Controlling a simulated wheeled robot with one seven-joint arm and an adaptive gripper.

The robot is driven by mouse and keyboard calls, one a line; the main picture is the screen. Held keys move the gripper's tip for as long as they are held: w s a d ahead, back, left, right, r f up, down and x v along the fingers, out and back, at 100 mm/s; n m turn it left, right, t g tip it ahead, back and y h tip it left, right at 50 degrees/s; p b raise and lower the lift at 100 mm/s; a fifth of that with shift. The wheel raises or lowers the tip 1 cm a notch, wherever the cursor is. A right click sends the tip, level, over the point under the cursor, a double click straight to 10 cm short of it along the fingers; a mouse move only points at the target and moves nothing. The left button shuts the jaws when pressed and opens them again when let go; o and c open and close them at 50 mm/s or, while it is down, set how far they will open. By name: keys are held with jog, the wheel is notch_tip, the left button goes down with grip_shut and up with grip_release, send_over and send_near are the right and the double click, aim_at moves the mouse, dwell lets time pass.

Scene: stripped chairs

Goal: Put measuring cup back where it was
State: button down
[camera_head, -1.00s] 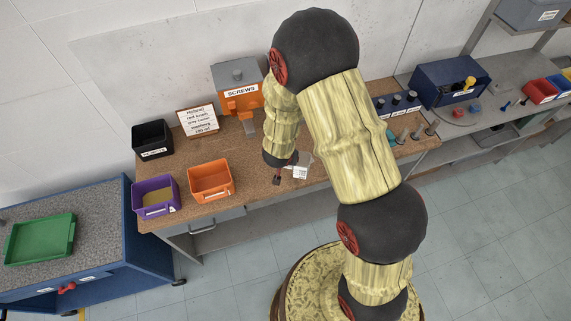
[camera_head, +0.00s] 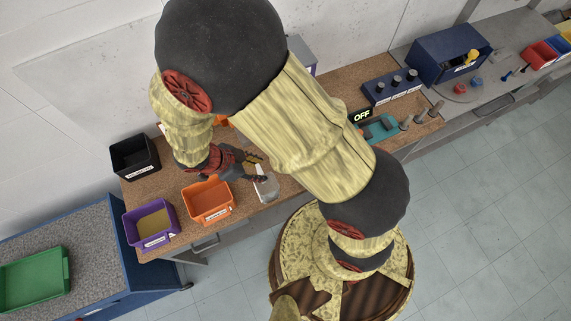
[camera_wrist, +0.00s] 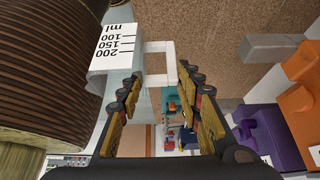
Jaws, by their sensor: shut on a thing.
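The measuring cup (camera_head: 267,188) is clear and pale, with black millilitre marks. It shows large in the wrist view (camera_wrist: 112,65) at the upper left, with its pale handle reaching between my fingers. My gripper (camera_wrist: 162,88) is shut on the measuring cup at this handle. In the head view my gripper (camera_head: 258,170) is over the front part of the brown workbench (camera_head: 135,190), right of the orange bin. I cannot tell whether the cup's base touches the bench.
An orange bin (camera_head: 208,203), a purple bin (camera_head: 150,225) and a black bin (camera_head: 134,157) stand on the bench's left. A teal device (camera_head: 381,128) by an OFF display (camera_head: 362,115) and several grey pegs are on the right. My arm hides the bench's back middle.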

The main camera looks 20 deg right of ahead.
jog(key=w+d+f+b, duration=0.1)
jog(key=w+d+f, duration=0.2)
jog(key=d+f, duration=0.3)
jog(key=w+d+f, duration=0.3)
jog(key=d+f, duration=0.3)
jog(key=f, duration=0.1)
jog(key=shift+w+b, duration=0.35)
jog(key=shift+b, duration=0.05)
jog(key=shift+f, duration=0.1)
jog(key=c, duration=1.3)
grip_release()
jog(key=shift+o, duration=0.3)
jog(key=p+v, duration=0.1)
jog(key=v, duration=1.1)
jog(key=shift+p, duration=0.3)
jog(key=shift+a, duration=0.1)
